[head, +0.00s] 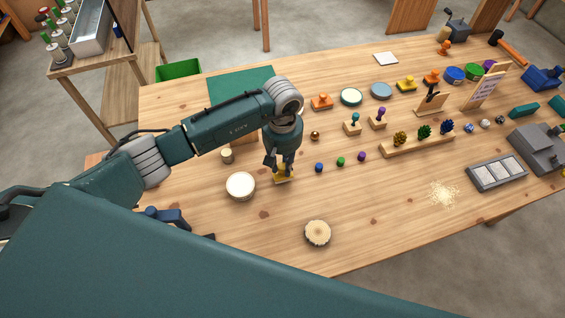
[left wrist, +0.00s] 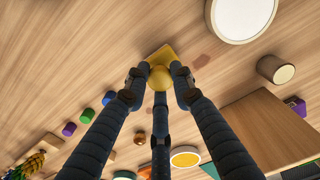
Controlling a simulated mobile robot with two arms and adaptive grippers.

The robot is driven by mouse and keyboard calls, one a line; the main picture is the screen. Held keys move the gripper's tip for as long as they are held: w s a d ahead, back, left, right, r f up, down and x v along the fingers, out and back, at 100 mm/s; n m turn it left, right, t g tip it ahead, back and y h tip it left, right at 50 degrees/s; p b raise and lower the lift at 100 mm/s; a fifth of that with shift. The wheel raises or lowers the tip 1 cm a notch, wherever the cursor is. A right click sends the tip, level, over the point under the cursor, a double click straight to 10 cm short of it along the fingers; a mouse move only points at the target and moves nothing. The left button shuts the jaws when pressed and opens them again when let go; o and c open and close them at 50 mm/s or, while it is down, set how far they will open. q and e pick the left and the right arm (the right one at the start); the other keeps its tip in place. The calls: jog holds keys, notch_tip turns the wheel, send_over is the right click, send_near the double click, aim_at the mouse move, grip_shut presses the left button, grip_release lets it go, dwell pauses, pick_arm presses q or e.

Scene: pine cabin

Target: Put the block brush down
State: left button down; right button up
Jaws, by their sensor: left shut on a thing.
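The block brush (head: 284,178) looks like a yellow flat block with a round yellow knob on top. My left gripper (head: 284,164) points down at the near-middle part of the table and is shut on it. In the left wrist view, the fingers (left wrist: 160,88) close around the knob, and the block (left wrist: 164,53) shows beyond them. Whether the block touches the table top or hangs just above it, I cannot tell. My right gripper is not in view.
A white round dish (head: 240,186) stands left of the gripper. Small blue, green and purple pieces (head: 340,161) lie to its right. A wood slice (head: 318,233) lies nearer the front edge. The wooden table (head: 375,200) is bare between the slice and the small pieces.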

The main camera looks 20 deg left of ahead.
pick_arm(q)
jog(key=shift+f, duration=0.4)
jog(key=shift+f, duration=0.1)
jog(key=c, duration=1.9)
grip_release()
jog(key=shift+b, duration=0.3)
jog(key=o, duration=0.4)
